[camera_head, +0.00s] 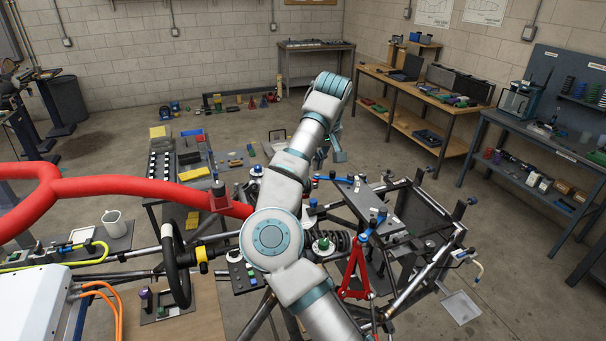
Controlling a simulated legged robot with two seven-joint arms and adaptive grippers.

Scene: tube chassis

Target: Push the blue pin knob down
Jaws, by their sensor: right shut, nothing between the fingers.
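Several small blue knobs show on the tube chassis (405,300). One blue knob (382,212) is on the dark panel at the right, and another (313,203) is just right of my arm. I cannot tell which is the pin knob. My right gripper (338,156) hangs from the raised wrist above the far part of the chassis, apart from both knobs. It is shut and empty. My arm hides part of the chassis middle. My left gripper is not in view.
A thick red tube (130,185) crosses from the left. A black steering wheel (176,265) stands left of my arm. A red wishbone part (355,268) and a black coil spring (340,240) are close to the arm's right. Workbenches (420,95) line the right wall.

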